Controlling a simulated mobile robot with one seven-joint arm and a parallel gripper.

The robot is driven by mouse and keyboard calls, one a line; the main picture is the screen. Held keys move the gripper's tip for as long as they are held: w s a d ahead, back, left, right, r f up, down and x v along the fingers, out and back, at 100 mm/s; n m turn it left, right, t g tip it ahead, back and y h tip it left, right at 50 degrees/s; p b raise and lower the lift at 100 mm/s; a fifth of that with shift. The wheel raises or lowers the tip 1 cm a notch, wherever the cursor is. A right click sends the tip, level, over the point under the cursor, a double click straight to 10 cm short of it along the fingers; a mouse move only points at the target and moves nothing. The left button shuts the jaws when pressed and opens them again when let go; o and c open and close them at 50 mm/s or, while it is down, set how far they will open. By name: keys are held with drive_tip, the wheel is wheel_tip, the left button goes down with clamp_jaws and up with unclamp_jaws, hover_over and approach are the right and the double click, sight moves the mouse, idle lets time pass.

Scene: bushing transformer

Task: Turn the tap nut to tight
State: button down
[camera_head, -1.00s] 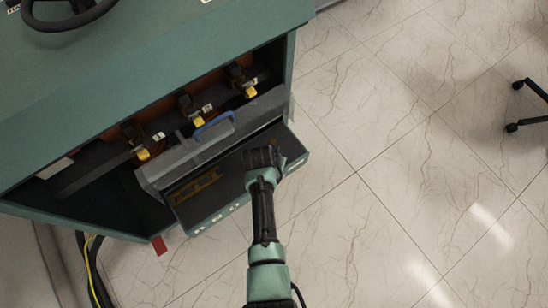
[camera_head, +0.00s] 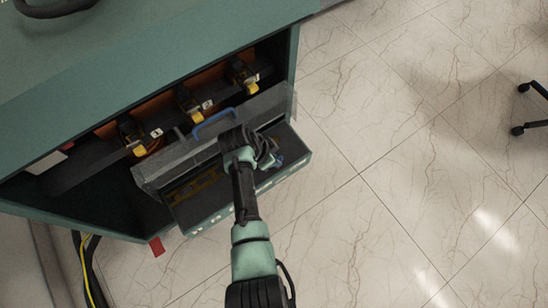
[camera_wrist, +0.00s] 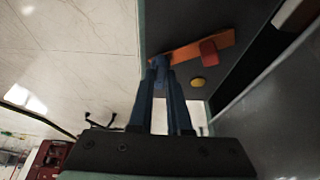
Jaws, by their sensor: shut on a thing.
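My gripper (camera_head: 276,161) reaches over the right end of the open tray of the green cabinet. In the wrist view its two blue fingers (camera_wrist: 160,72) come together on a small dark blue thing (camera_wrist: 160,61), by the left end of an orange bar (camera_wrist: 186,52). This held thing is mostly hidden, and I cannot tell for sure whether it is the tap nut.
The tray (camera_head: 215,216) juts from the cabinet (camera_head: 150,60). A grey cover with a blue handle (camera_head: 212,121) stands behind my gripper. Several yellow-tipped fittings (camera_head: 195,115) line the cabinet's inside. The tiled floor (camera_head: 400,200) is clear to the right; a chair base (camera_head: 530,110) stands far right.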

idle(0.4)
drive_tip(key=c, duration=0.9)
unclamp_jaws()
drive_tip(key=shift+o, duration=0.2)
drive_tip(key=p+v, duration=0.4)
drive_tip(key=v, duration=0.9)
drive_tip(key=shift+p, duration=0.4)
drive_tip(key=shift+w, duration=0.1)
